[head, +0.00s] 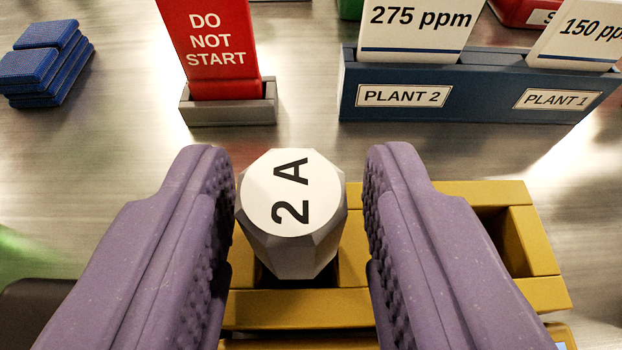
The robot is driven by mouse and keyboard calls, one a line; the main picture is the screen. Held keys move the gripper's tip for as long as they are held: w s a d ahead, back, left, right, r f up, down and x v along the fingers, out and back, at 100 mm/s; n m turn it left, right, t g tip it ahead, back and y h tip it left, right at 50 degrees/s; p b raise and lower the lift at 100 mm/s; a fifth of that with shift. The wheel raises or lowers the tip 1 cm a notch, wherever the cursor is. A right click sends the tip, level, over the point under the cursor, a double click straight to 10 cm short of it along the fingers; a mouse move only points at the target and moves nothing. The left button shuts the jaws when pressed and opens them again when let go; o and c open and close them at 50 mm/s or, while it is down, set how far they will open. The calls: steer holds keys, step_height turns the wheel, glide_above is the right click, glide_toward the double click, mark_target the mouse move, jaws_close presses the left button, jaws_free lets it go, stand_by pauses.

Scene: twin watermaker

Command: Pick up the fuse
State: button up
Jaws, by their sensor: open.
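The fuse (291,252) is a grey faceted piece with a white round top marked "2 A". It stands upright in a slot of a yellow holder (300,308). My gripper (298,165) is open, with its two purple fingers on either side of the fuse. The left finger is very close to the fuse, and I cannot tell whether it touches. A clear gap shows between the fuse and the right finger. The lower part of the fuse is hidden in the holder, and the fingers cover parts of the holder.
A red "DO NOT START" sign (222,50) stands in a grey base (228,108) behind. A blue rack (470,95) holds "275 ppm" (418,25) and "150 ppm" (580,35) cards. Blue pads (45,62) are stacked at upper left. The metal surface (110,140) at left is clear.

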steer(key=shift+w+f, duration=0.25)
steer(key=shift+w, duration=0.45)
jaws_close()
steer(key=shift+r, duration=0.1)
